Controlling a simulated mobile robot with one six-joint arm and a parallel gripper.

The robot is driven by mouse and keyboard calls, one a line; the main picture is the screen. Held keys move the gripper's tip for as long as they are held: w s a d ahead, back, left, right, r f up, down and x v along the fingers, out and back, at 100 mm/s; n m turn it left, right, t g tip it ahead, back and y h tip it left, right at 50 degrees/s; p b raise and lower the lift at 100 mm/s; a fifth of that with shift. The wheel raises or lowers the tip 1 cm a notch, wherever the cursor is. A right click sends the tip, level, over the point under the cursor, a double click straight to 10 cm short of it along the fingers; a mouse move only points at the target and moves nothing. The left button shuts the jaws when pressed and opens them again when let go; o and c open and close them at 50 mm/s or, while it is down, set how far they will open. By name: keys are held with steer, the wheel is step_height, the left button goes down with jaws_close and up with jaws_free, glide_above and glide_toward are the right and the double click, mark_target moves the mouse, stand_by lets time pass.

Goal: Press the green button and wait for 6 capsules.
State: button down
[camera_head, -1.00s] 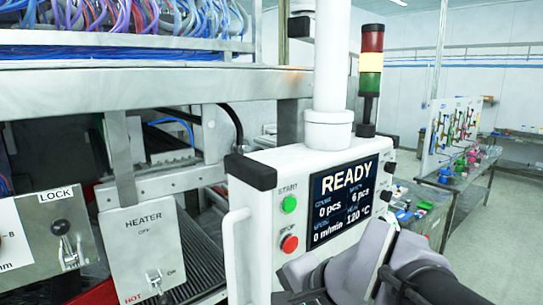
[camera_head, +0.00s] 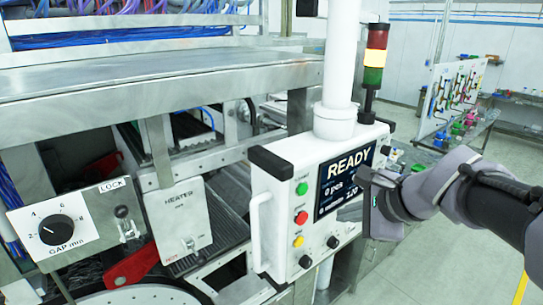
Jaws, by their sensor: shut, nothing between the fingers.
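The green button (camera_head: 302,188) is on the front of a white control panel (camera_head: 272,196), at the upper left of its face under a small label. The screen (camera_head: 345,172) beside it reads READY with 0 pcs; its right part is hidden behind my gripper. My gripper (camera_head: 368,190) is shut and empty in front of the screen's right side, to the right of the green button and apart from it. A red button (camera_head: 301,217) and a yellow button (camera_head: 298,241) sit below the green one. I see no capsules.
A signal tower (camera_head: 375,58) rises behind the panel, its yellow segment brightest. A white post (camera_head: 341,55) stands on the panel. A heater switch plate (camera_head: 178,222) and a gap dial box (camera_head: 62,228) are at left. Open floor lies at right.

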mark_target(303, 190)
steer(key=w+a+p, duration=0.2)
steer(key=w+a, duration=0.3)
steer(key=w, duration=0.1)
steer(key=shift+w, duration=0.4)
stand_by(1.8)
steer(key=shift+w+a, duration=0.2)
steer(key=shift+w, duration=0.1)
